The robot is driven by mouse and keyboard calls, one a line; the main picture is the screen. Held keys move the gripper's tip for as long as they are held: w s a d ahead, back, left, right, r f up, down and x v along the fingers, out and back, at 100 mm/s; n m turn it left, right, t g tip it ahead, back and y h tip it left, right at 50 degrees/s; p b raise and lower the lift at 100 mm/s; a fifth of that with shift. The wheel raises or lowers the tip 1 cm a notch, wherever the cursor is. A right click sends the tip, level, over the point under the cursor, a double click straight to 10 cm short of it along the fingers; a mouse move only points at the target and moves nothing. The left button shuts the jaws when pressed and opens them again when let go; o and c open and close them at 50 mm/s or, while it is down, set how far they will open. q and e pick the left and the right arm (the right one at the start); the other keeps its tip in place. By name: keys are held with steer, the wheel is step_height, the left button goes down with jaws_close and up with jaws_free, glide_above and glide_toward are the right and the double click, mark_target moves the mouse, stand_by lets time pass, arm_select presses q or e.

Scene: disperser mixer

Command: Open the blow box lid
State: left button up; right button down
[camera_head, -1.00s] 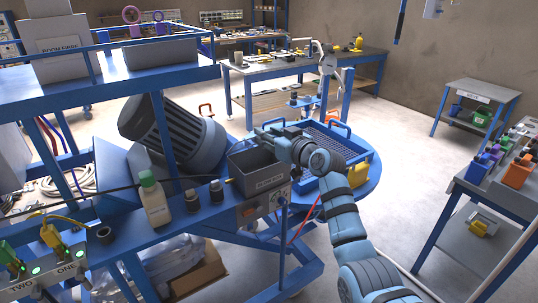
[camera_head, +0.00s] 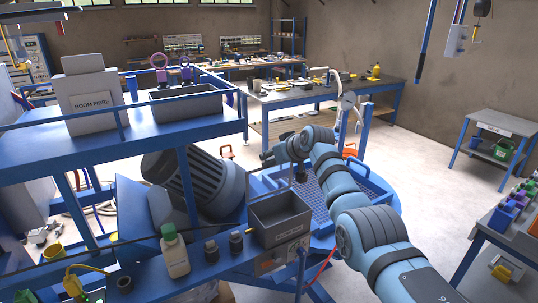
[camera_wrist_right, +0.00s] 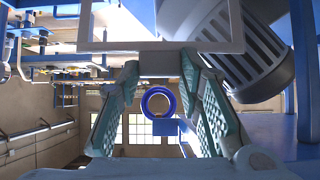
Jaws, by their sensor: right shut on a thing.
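My right gripper (camera_head: 270,157) reaches in from the lower right in the head view, beside the dark vented drum (camera_head: 195,182). In the right wrist view its green-padded fingers (camera_wrist_right: 160,75) are shut on a pale grey piece (camera_wrist_right: 160,63), which seems joined to a pale rectangular frame (camera_wrist_right: 160,45) above. I cannot tell whether this is the blow box lid. A grey open-topped box (camera_head: 281,222) with an unreadable label is on the blue bench below the gripper. My left gripper is not in view.
A white bottle (camera_head: 174,252) and dark small jars (camera_head: 236,243) stand left of the grey box. A blue tray (camera_head: 372,197) lies behind my right arm. Open floor (camera_head: 425,165) lies to the right.

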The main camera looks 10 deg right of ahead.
steer(key=shift+w+d+r, duration=0.1)
steer(key=shift+w+r, duration=0.1)
steer(key=shift+r, duration=0.1)
steer(key=c, duration=1.5)
jaws_free()
steer(key=shift+c, duration=0.2)
steer(key=o, duration=0.4)
steer(key=shift+s, duration=0.3)
